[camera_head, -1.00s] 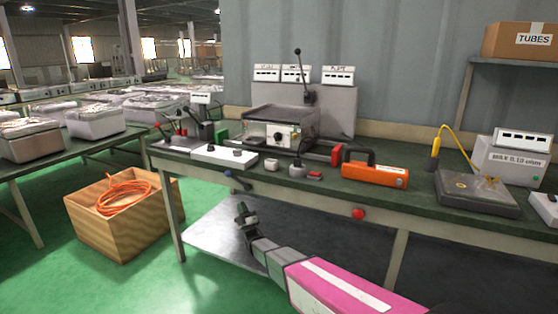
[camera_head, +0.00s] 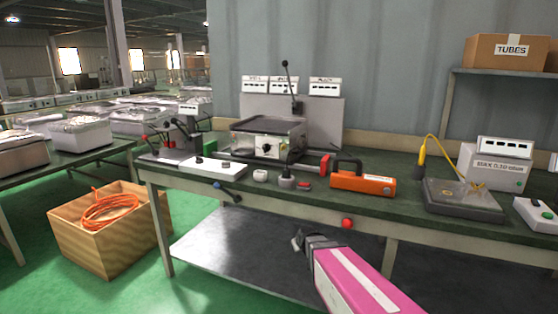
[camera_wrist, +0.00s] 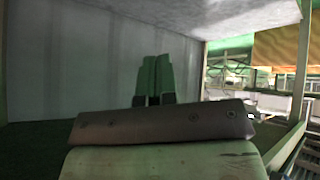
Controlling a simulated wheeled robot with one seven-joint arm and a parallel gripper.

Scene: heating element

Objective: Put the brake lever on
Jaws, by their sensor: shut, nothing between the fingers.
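A black lever with a blue end (camera_head: 228,191) sticks out at the bench's front edge, left of centre, in the head view. A taller black lever with a ball top (camera_head: 287,85) stands upright behind the flat press-like machine (camera_head: 266,137). No label shows which of them is the brake lever. My gripper (camera_head: 298,240) is in front of and below the bench edge, to the right of and lower than the blue-ended lever, apart from it. In the wrist view, its two fingers (camera_wrist: 153,80) are together and empty. Neither lever is visible there.
The green-topped bench (camera_head: 400,205) holds an orange tool (camera_head: 362,181), a white panel (camera_head: 213,168) and a flat grey device (camera_head: 462,200). A red button (camera_head: 347,223) is on its front edge. A lower shelf (camera_head: 240,262) lies beneath. A wooden crate (camera_head: 110,240) stands left on the floor.

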